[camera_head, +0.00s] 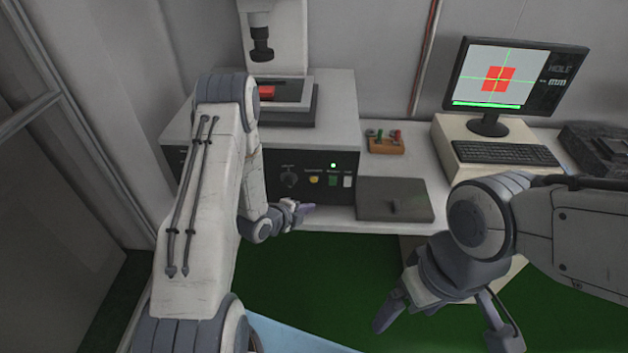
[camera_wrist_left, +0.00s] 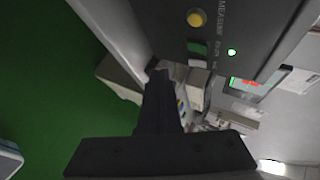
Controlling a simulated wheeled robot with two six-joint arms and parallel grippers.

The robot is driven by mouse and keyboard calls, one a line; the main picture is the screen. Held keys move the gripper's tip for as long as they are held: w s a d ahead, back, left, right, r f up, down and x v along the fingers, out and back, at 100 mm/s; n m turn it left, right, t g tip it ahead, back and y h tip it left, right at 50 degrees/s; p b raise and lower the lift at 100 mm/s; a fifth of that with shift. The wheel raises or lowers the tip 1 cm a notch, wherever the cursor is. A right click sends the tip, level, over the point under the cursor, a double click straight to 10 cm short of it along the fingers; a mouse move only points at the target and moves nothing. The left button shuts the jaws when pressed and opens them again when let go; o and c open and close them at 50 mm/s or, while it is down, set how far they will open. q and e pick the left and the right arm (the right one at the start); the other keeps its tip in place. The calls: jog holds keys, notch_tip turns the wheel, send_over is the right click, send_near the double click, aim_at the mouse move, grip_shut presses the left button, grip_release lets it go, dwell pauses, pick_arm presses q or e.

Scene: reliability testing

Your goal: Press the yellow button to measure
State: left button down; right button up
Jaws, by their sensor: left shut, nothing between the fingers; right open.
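The yellow button (camera_head: 314,179) is on the dark front panel of the measuring machine (camera_head: 330,105). In the left wrist view the yellow button (camera_wrist_left: 195,18) is near the top, beside the lettering "MEASURE". My left gripper (camera_head: 306,208) is shut and empty, in front of the panel and a little below the button. In the left wrist view its closed fingers (camera_wrist_left: 158,75) point along the panel's edge, apart from the button. My right gripper (camera_head: 448,330) is open and empty, low in front of the desk at the right.
A green button (camera_head: 332,180), a white button (camera_head: 347,181) and a knob (camera_head: 289,177) share the panel. A red block (camera_head: 266,92) lies on the machine's stage. The monitor (camera_head: 512,78) shows a red shape under green crosshairs. A grey box (camera_head: 395,200) sits right of the panel.

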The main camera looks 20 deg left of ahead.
aim_at(314, 180)
pick_arm(q)
jog(key=w+a, duration=0.2)
jog(key=w, duration=0.5)
jog(key=shift+w, duration=0.35)
jog(key=shift+a, duration=0.1)
jog(key=shift+w+b, duration=0.15)
jog(key=shift+b, duration=0.2)
dwell(1.3)
jog(key=shift+w+a, duration=0.1)
jog(key=shift+w, duration=0.15)
jog(key=shift+w+a+b, duration=0.1)
jog(key=shift+w+b, duration=0.25)
jog(key=shift+b, duration=0.1)
dwell(0.7)
jog(key=shift+s+d, duration=0.2)
jog(key=shift+s, duration=0.55)
